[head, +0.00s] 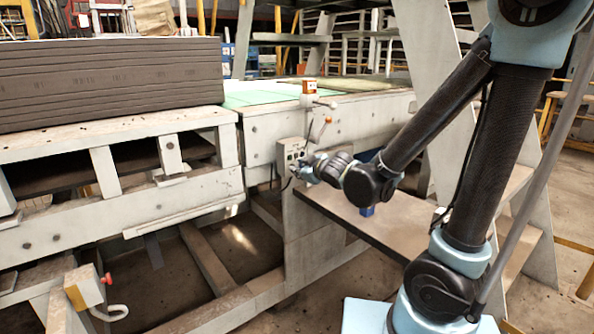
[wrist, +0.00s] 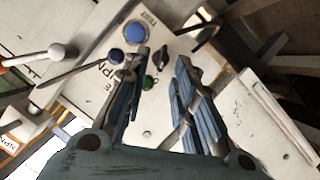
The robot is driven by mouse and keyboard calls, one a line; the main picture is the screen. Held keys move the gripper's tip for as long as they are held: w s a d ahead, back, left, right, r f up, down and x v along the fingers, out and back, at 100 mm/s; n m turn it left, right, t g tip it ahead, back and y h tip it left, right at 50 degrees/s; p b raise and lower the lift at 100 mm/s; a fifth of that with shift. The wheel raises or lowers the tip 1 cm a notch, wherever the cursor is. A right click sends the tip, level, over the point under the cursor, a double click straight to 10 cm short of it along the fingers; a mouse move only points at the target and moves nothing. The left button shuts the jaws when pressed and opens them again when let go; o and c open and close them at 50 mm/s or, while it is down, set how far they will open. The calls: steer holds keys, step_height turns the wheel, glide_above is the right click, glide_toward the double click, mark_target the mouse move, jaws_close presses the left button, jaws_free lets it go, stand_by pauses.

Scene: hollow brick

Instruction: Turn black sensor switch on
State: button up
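The control panel (head: 287,150) is a pale box on the side of the machine frame. In the wrist view its face (wrist: 165,118) fills the middle, turned at an angle. I cannot tell whether finger and switch touch, or which way the switch is set.
A dark board (head: 390,222) juts out below my arm. A stack of grey sheets (head: 110,82) lies at left. A lever with a pale knob (wrist: 58,52) shows at left in the wrist view.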

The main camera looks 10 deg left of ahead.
steer(key=shift+x, duration=1.85)
jaws_close()
